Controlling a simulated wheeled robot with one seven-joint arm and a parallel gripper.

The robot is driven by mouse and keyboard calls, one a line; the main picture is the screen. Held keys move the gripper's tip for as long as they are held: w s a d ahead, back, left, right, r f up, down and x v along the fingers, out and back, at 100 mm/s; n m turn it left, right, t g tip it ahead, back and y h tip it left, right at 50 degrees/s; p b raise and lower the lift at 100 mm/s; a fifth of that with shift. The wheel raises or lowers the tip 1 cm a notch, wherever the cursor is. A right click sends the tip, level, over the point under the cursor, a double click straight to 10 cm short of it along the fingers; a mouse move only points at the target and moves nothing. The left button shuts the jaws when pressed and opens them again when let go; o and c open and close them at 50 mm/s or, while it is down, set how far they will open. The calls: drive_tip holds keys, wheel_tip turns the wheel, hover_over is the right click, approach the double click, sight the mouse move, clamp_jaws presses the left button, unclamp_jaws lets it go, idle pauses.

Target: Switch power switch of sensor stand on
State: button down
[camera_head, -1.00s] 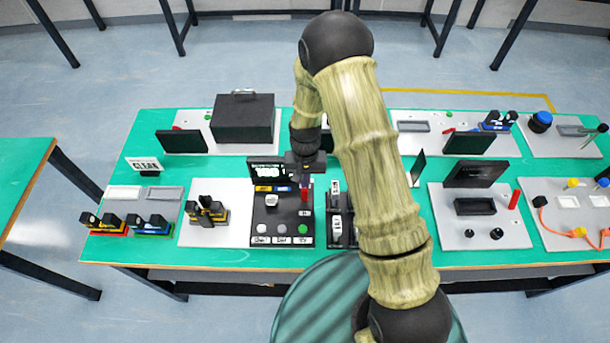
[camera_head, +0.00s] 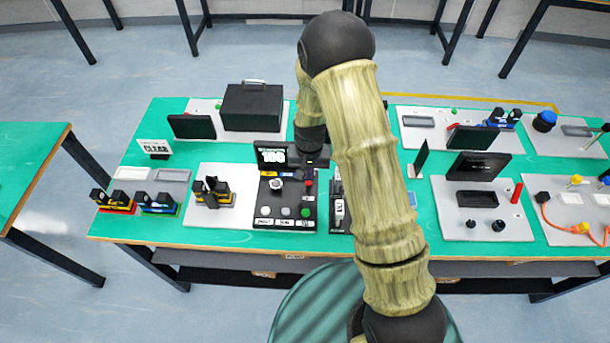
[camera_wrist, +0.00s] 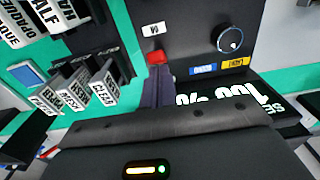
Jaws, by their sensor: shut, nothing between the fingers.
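The sensor stand is a black panel (camera_head: 288,211) with a raised screen (camera_head: 270,154) reading 100, a round dial and several buttons. The wrist view shows its panel (camera_wrist: 200,28) upside down, with the dial (camera_wrist: 230,40), blue and yellow labels and a small white label. A small red part (camera_wrist: 157,57), possibly the power switch, sits near the white label; in the head view it shows as a red spot (camera_head: 308,183). My gripper (camera_wrist: 157,76) is shut and empty, its fingertips close to the red part. I cannot tell whether they touch.
A rack of white lettered cards (camera_wrist: 85,85) stands beside the panel. A sensor fixture on a white board (camera_head: 212,190) is to the left in the head view. A black box (camera_head: 252,106) stands behind the screen. My arm hides part of the table.

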drive_tip(key=shift+s+d+f, duration=0.1)
drive_tip(key=shift+s+f, duration=0.05)
drive_tip(key=shift+s, duration=0.5)
drive_tip(key=shift+s+a, duration=0.2)
drive_tip(key=shift+s, duration=0.25)
drive_tip(key=shift+w+a+r+p, duration=0.1)
drive_tip(key=shift+r+p, duration=0.4)
drive_tip(key=shift+p, duration=0.05)
wheel_tip(320, 180, up, 9)
drive_tip(key=s+p, duration=0.1)
drive_tip(key=p, duration=0.4)
drive_tip(key=shift+s+p, duration=0.25)
drive_tip(key=shift+p, duration=0.1)
